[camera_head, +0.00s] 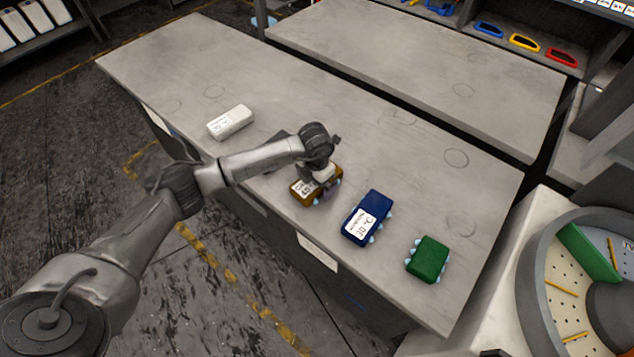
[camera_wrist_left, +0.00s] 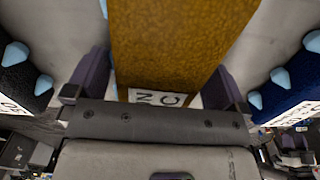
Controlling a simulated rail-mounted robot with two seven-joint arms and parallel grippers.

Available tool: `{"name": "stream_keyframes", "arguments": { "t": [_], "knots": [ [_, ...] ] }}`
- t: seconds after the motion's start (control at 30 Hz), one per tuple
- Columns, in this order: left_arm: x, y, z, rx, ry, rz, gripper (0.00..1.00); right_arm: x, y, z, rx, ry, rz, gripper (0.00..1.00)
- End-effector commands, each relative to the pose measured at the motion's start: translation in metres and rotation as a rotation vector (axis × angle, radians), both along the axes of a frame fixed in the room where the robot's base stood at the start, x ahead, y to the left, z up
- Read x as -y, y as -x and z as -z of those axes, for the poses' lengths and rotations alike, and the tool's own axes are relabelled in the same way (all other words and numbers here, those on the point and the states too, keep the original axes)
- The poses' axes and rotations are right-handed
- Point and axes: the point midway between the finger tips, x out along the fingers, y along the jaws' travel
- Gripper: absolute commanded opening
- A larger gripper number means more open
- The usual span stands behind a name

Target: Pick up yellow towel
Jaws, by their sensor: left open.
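The yellow towel (camera_head: 303,196) is a brownish-yellow folded block with a white label, lying on the grey table. It also fills the upper middle of the left wrist view (camera_wrist_left: 175,45). My left gripper (camera_head: 322,178) is right over the towel and hides part of it in the head view. In the left wrist view the left gripper (camera_wrist_left: 155,84) is open, with one dark finger on each side of the towel. A gap shows beside the left finger; contact at the right finger is unclear. My right gripper is in neither view.
A blue towel (camera_head: 369,212) and a green towel (camera_head: 428,259) lie to the right. A dark towel (camera_head: 280,151), partly hidden by my arm, and a white towel (camera_head: 230,122) lie to the left. The table's (camera_head: 180,60) far left is clear.

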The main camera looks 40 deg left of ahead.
Motion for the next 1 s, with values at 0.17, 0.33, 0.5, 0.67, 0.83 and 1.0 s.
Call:
{"name": "stream_keyframes", "arguments": {
  "t": [0.17, 0.33, 0.5, 0.67, 0.83, 1.0],
  "knots": [
    [-0.0003, -0.0002, 0.0019, 0.001, 0.0, 0.0, 1.0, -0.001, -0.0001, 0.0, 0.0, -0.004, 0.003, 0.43],
    [-0.0002, -0.0002, 0.0018, 0.001, 0.0, 0.0, 0.89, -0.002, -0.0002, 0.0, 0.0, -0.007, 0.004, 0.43],
    [-0.0002, -0.0001, 0.0018, 0.001, 0.0, 0.0, 0.73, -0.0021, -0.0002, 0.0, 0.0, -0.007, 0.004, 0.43],
    [-0.0002, -0.0001, 0.0017, 0.001, 0.0, 0.0, 0.58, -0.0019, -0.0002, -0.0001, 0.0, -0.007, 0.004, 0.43],
    [-0.0002, -0.0003, 0.0013, 0.001, 0.0, 0.0, 0.49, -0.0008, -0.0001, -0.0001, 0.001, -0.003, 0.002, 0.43],
    [-0.0003, -0.0004, -0.0003, 0.002, 0.0, 0.0, 0.49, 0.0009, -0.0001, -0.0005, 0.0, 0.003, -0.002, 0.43]
  ]
}}
